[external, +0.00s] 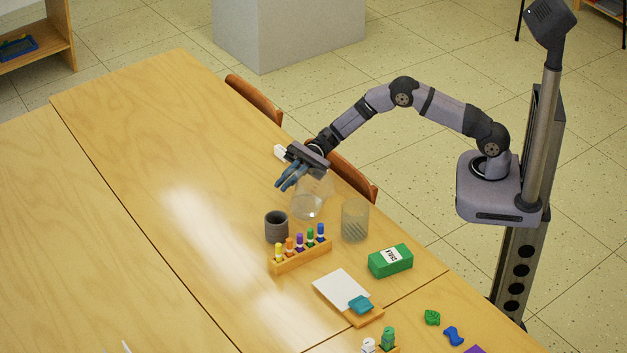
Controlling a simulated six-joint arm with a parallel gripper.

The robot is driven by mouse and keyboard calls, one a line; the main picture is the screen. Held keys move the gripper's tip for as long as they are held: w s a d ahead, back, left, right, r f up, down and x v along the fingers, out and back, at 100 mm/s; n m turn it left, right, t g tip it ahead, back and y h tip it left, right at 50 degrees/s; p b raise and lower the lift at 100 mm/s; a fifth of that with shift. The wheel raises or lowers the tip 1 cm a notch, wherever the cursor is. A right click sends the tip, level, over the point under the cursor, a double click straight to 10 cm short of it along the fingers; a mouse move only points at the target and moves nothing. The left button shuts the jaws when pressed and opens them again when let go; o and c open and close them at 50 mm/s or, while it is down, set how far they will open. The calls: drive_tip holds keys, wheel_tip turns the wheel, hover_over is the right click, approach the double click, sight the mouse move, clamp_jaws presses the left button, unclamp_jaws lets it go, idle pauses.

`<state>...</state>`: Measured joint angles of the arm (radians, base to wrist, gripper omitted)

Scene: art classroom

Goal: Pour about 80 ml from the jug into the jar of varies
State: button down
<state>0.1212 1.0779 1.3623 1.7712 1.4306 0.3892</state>
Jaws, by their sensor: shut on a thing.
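A clear glass jug (309,202) is on or just above the wooden table, left of a clear glass jar (355,222). My gripper (287,182) is at the jug's upper part, with its blue fingers pointing down and left, and is shut on the jug. The grip point is partly hidden by the gripper body. The jug and the jar are apart. The jar stands upright and has slanted lines showing in its lower part. The liquid level in either vessel is too faint to tell.
A grey cup (277,227) and a wooden rack of coloured bottles (301,257) stand close in front of the jug. A green box (390,261) is right of the jar. A board with paper (341,290) lies nearer. The table's left side is clear.

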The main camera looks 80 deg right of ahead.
sight(297, 172)
drive_tip(key=s+r+n+p, duration=0.1)
drive_tip(key=r, duration=0.1)
drive_tip(key=s+r+n+p, duration=0.1)
drive_tip(key=r, duration=0.1)
drive_tip(key=s+a+r+n+p, duration=0.1)
drive_tip(key=r+n, duration=0.1)
drive_tip(key=r, duration=0.1)
drive_tip(key=shift+s+a+p, duration=0.1)
drive_tip(key=shift+s+p, duration=0.15)
drive_tip(key=shift+p, duration=0.15)
drive_tip(key=r+n, duration=0.1)
drive_tip(key=s+r+n, duration=0.2)
drive_tip(key=shift+a+r+n+p, duration=0.25)
drive_tip(key=shift+a+n+p, duration=0.05)
drive_tip(key=shift+s+a+r+n+g+y, duration=0.15)
drive_tip(key=shift+s+n+g+y, duration=0.25)
drive_tip(key=shift+n, duration=0.3)
drive_tip(key=shift+s+a+r+n, duration=0.15)
drive_tip(key=shift+s+r+n, duration=0.25)
drive_tip(key=shift+s+a+r+n, duration=0.15)
drive_tip(key=shift+s+r+n, duration=0.35)
drive_tip(key=shift+s, duration=0.1)
idle(0.9)
drive_tip(key=shift+s+a+r+n+b, duration=0.2)
drive_tip(key=shift+s+n+b, duration=0.1)
drive_tip(key=shift+s, duration=0.25)
idle(0.5)
